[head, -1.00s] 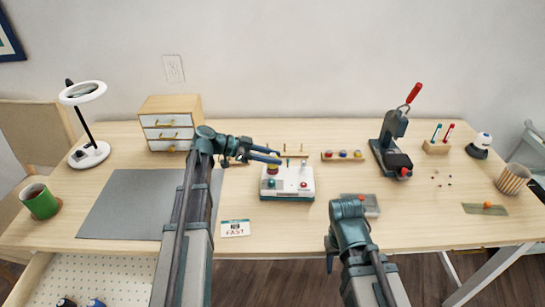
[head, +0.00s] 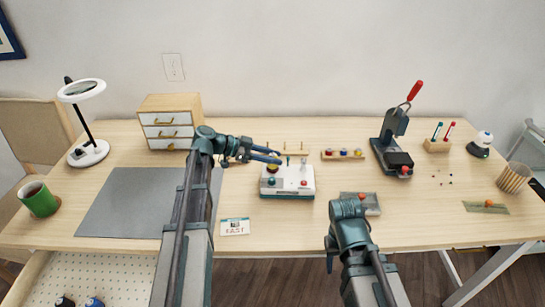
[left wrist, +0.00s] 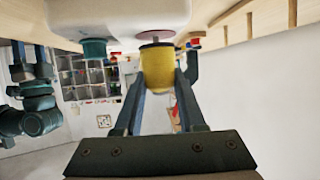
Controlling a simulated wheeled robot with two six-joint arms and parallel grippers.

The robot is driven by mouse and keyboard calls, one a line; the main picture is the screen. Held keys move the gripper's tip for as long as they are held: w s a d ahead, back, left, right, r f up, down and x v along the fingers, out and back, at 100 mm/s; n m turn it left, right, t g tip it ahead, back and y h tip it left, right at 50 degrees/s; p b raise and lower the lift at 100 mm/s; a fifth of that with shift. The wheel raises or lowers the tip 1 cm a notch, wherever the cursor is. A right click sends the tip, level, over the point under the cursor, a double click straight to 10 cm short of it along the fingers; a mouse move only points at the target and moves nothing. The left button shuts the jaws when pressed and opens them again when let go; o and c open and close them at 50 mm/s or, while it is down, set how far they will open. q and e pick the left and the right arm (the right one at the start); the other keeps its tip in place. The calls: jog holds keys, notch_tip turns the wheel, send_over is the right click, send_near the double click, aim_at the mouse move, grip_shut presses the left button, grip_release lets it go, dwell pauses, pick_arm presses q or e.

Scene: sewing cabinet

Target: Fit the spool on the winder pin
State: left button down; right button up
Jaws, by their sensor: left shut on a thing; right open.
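The winder (head: 288,190) is a white box with a teal knob and a red button on its front, standing mid-table. My left gripper (head: 279,156) is over its left part and shut on the yellow spool (left wrist: 158,70). In the left wrist view the spool sits between both fingers, its flange close to a dark pink disc (left wrist: 156,35) on the winder. Whether the pin is inside the spool's bore cannot be told. In the head view the spool (head: 272,168) is partly hidden by the fingers. My right gripper (head: 331,250) is open, low near the front edge.
A rack of spools (head: 343,154) and a wooden peg rack (head: 292,152) stand behind the winder. A grey tray (head: 368,203) is right of it, a press (head: 393,150) farther right. A label card (head: 234,227) lies in front. The grey mat (head: 125,205) is clear.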

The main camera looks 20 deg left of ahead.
pick_arm(q)
jog(key=shift+f+b, duration=0.45)
dwell(0.7)
jog(key=shift+c, duration=2.1)
grip_release()
jog(key=p+v, duration=0.5)
jog(key=v, duration=0.8)
jog(key=shift+a+r, duration=0.2)
jog(key=shift+a, duration=0.15)
jog(key=shift+s, duration=0.15)
